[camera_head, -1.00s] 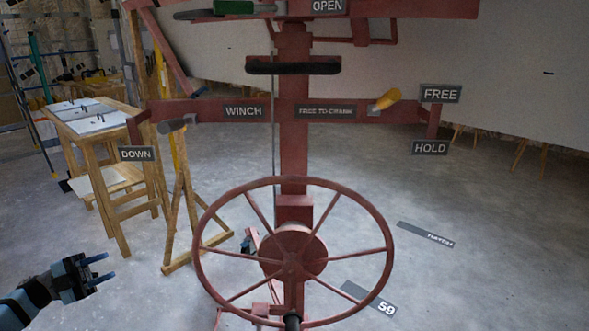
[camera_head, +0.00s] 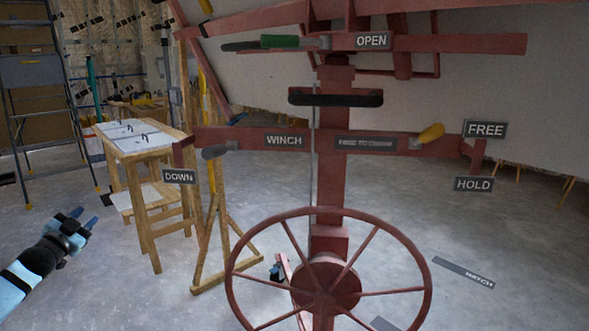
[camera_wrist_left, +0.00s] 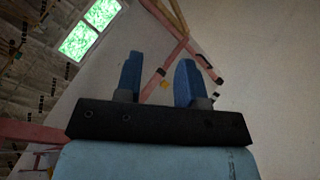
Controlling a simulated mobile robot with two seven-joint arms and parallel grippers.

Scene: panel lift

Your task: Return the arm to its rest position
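My left gripper (camera_head: 82,218) is at the lower left in the head view, over bare floor and well apart from the red panel lift (camera_head: 331,190). In the left wrist view its two blue fingers (camera_wrist_left: 158,80) stand apart with nothing between them. My right gripper is in neither current view. The lift's large red handwheel (camera_head: 330,280) is at the bottom centre, cut by the lower edge. A yellow handle (camera_head: 431,133) is near the FREE sign, a green handle (camera_head: 281,42) left of the OPEN sign, and a grey handle (camera_head: 215,152) near the DOWN sign.
A wooden workbench (camera_head: 150,145) with white sheets stands between my left gripper and the lift. A wooden stand (camera_head: 208,240) is right of it. A ladder (camera_head: 40,90) is at the far left. The concrete floor (camera_head: 115,270) near my left arm is clear.

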